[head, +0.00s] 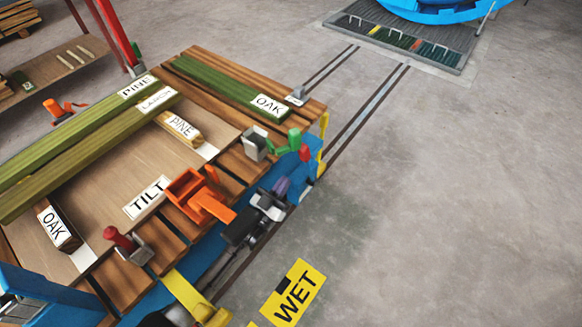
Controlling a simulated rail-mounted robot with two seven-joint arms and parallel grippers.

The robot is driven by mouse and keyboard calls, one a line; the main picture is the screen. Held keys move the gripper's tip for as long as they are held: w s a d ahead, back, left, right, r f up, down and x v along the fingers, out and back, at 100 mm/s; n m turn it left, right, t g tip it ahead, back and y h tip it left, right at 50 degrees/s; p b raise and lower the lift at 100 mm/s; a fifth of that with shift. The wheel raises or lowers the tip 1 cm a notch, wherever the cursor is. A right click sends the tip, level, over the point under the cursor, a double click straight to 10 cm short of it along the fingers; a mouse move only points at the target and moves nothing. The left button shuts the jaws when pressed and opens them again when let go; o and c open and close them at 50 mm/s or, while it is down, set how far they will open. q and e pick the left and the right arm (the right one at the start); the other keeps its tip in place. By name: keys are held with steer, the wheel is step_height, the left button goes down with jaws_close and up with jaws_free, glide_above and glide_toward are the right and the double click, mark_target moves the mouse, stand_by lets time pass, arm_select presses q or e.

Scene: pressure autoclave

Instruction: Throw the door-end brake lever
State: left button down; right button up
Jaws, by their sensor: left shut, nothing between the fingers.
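A slatted wooden cart (228,160) with a blue side frame stands on floor rails. At its far right corner, toward the blue round vessel, are a green-handled lever (291,141) and a small red knob (305,153). A purple grip (281,186) shows just below them on the cart's side. I cannot tell which of these belongs to the door-end brake. My dark left gripper (271,204) is shut and empty beside the cart's blue side, close to the purple grip. Whether they touch is unclear. My right gripper is not in view.
An orange lever (200,195) and a red-knobbed lever (118,239) stand on the cart's near side. Labelled timbers lie on top. Rails (366,107) run to the blue vessel (430,10). A yellow WET sign (293,293) lies on otherwise clear floor at right.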

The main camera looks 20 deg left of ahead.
arm_select(q)
steer(key=r+p+v, duration=0.1)
steer(key=p+v, duration=0.1)
steer(key=v, duration=0.4)
steer(key=shift+s+f, duration=0.25)
steer(key=shift+s, duration=0.3)
steer(key=shift+w+a, duration=0.1)
